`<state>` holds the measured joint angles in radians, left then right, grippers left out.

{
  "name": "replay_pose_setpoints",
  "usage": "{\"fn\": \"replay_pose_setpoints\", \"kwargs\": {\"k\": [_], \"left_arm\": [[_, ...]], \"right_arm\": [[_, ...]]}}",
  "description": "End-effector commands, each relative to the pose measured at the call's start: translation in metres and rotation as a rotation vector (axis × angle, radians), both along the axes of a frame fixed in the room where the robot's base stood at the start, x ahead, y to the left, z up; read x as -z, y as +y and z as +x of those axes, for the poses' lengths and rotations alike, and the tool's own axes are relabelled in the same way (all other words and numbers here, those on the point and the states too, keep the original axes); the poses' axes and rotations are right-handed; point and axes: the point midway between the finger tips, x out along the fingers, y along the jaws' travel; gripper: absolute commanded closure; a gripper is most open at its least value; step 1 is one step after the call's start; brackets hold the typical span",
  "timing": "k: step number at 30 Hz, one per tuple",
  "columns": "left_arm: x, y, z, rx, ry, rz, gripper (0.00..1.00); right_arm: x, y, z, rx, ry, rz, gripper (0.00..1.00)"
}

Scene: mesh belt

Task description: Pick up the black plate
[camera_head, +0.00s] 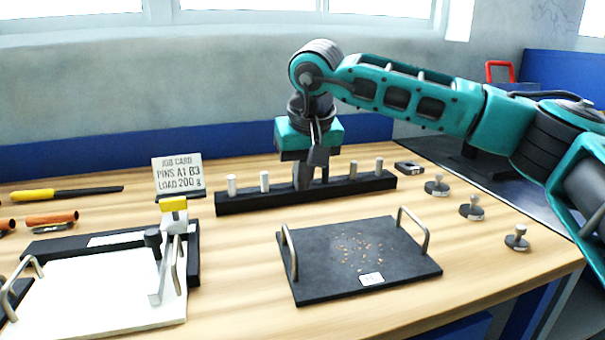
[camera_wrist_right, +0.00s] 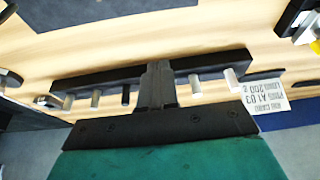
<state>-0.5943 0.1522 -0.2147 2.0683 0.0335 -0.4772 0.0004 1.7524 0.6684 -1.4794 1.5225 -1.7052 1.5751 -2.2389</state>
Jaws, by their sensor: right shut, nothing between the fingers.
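The black plate (camera_head: 320,275) lies flat on the wooden table in the head view. It has a metal handle at its left and right ends, small brown bits on top and a white label near its front edge. Part of a dark flat surface, likely this plate (camera_wrist_right: 110,8), shows at the top of the right wrist view. My right gripper (camera_head: 303,184) points down at the black pin rack behind the plate, apart from the plate. Its fingers (camera_wrist_right: 158,80) are shut and empty. Whether they touch the rack is unclear. My left gripper is out of view.
The black rack (camera_head: 240,204) holds several upright pins. A job card (camera_head: 178,174) stands left of it. A white plate (camera_head: 95,295) with handles lies at the front left beside a clamp. Several metal knobs (camera_head: 471,208) stand at the right. Bare wood surrounds the black plate.

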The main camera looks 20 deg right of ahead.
Motion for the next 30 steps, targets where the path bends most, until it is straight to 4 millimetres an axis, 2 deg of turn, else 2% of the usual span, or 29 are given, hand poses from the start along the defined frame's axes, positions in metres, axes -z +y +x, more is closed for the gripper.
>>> {"fn": "replay_pose_setpoints", "kwargs": {"k": [1,9,18,30], "left_arm": [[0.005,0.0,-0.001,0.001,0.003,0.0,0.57],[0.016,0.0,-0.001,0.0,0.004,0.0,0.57],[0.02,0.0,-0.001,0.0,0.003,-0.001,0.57],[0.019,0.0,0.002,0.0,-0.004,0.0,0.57]], "right_arm": [[0.015,0.0,0.004,0.001,0.004,0.001,1.0],[0.067,-0.001,0.021,0.0,0.002,0.001,1.0],[0.063,0.001,-0.012,0.0,0.0,0.001,1.0],[0.062,0.001,-0.019,0.002,0.0,0.002,1.0]]}}
